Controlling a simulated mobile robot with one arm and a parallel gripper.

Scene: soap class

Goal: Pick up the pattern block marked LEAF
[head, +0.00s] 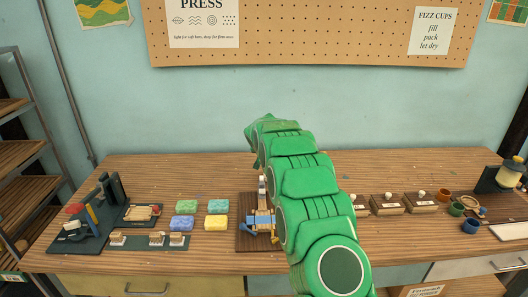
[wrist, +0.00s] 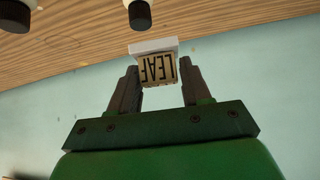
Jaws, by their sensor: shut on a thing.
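The pattern block marked LEAF (wrist: 158,72) shows in the wrist view as a small pale block with dark lettering, which appears upside down. My gripper (wrist: 159,66) has its two dark fingers on either side of the block and is shut on it. Bluish wall lies behind the fingers, with the wooden top above the block in the picture. In the head view my green arm reaches over the table and hides the gripper and the held block.
Several small blocks stand on a dark strip (head: 150,246) at the left. Coloured soaps (head: 187,206) lie beside it. Lidded boxes (head: 386,205) and small cups (head: 456,209) stand to the right.

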